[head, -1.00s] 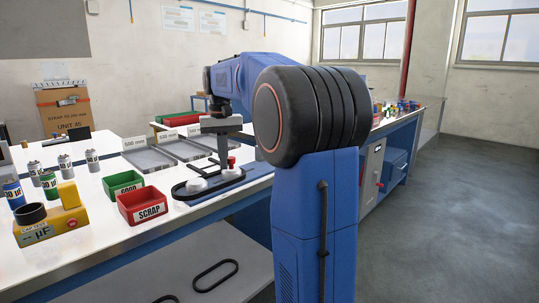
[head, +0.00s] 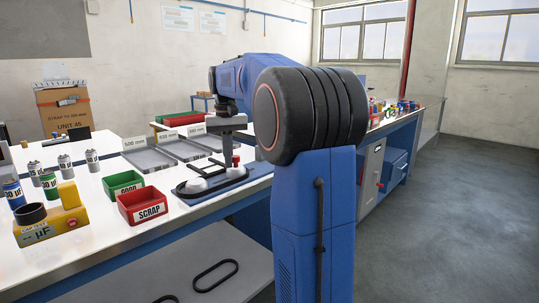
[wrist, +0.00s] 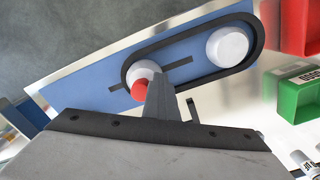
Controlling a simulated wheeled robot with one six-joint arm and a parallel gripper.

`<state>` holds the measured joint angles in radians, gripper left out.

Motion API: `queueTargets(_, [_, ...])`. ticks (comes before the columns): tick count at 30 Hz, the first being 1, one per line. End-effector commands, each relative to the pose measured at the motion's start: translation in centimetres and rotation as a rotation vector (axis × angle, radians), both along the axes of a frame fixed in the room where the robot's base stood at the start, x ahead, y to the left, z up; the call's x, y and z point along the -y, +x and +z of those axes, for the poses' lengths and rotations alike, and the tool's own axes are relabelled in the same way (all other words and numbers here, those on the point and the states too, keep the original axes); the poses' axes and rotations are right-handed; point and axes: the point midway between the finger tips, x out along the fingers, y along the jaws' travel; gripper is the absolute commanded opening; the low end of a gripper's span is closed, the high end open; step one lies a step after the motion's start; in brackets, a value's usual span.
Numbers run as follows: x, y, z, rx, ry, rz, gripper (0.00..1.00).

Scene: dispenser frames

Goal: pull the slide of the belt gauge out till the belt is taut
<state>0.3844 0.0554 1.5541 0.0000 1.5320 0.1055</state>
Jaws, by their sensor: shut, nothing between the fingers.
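The belt gauge is a blue plate (wrist: 95,88) with a slot, also in the head view. A black belt (wrist: 185,28) loops around two white pulleys. The fixed-looking pulley (wrist: 227,46) is nearer the bins. The other pulley (wrist: 145,70), by the slot, has a red knob (wrist: 138,89), seen also in the head view (head: 236,160). My gripper (wrist: 160,82) is shut and empty, its fingertips right beside the red knob on the side towards the other pulley. I cannot tell whether they touch. The fingers hide part of the belt's near run, and its tautness is unclear.
A red SCRAP bin (head: 143,205) and a green GOOD bin (head: 123,185) stand left of the gauge. Grey trays (head: 150,160) lie behind it. A yellow meter (head: 50,225) and several capacitors are at far left. Spare belts (head: 214,275) lie on the lower shelf.

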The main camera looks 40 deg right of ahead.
Motion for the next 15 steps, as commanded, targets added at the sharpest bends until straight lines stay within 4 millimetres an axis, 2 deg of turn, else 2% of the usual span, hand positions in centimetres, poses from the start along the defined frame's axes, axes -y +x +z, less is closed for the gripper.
queueTargets(15, [1.06, 0.06, -0.01, 0.0, 0.0, 0.0, 0.0])
